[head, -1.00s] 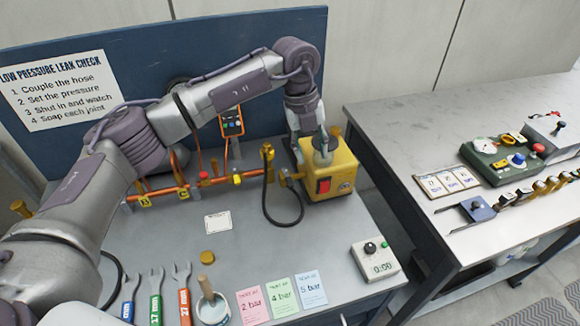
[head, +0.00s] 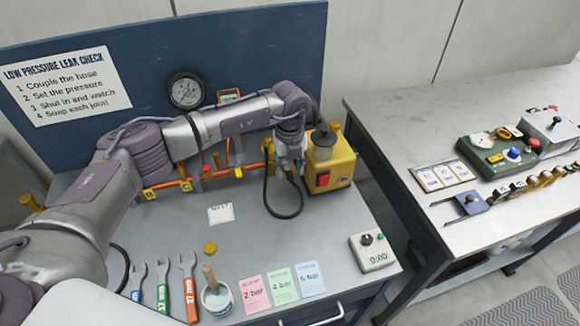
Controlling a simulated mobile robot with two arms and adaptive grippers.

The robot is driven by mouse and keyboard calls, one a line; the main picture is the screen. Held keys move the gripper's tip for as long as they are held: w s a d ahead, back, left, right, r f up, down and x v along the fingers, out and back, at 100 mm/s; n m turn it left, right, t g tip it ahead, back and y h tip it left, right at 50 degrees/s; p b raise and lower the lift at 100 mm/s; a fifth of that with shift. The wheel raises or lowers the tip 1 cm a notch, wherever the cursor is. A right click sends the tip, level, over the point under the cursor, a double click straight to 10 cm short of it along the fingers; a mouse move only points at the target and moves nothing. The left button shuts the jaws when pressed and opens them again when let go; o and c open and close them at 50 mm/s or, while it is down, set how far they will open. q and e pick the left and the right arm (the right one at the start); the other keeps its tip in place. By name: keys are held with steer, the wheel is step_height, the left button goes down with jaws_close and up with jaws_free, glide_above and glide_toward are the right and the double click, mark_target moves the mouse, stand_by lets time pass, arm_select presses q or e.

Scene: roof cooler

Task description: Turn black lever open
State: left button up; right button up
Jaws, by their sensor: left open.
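The yellow box (head: 333,165) stands at the back right of the left bench, with a red switch on its front and a dark round knob (head: 324,138) on top. My left arm reaches over the bench from the left. My left gripper (head: 291,172) is open and points down just left of the yellow box, by the end of the copper pipe (head: 220,175) and the black hose (head: 284,213). It hides the fitting between pipe and box. I cannot make out a black lever there; any contact is hidden too.
A pressure gauge (head: 186,91) is on the blue back panel. Wrenches (head: 162,287), a pot with a brush (head: 217,300), coloured cards (head: 282,285) and a timer (head: 372,250) line the front. The right bench holds a green unit (head: 500,152) and a blue block (head: 470,203).

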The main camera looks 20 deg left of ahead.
arm_select(q)
steer(key=shift+f, duration=0.4)
jaws_close()
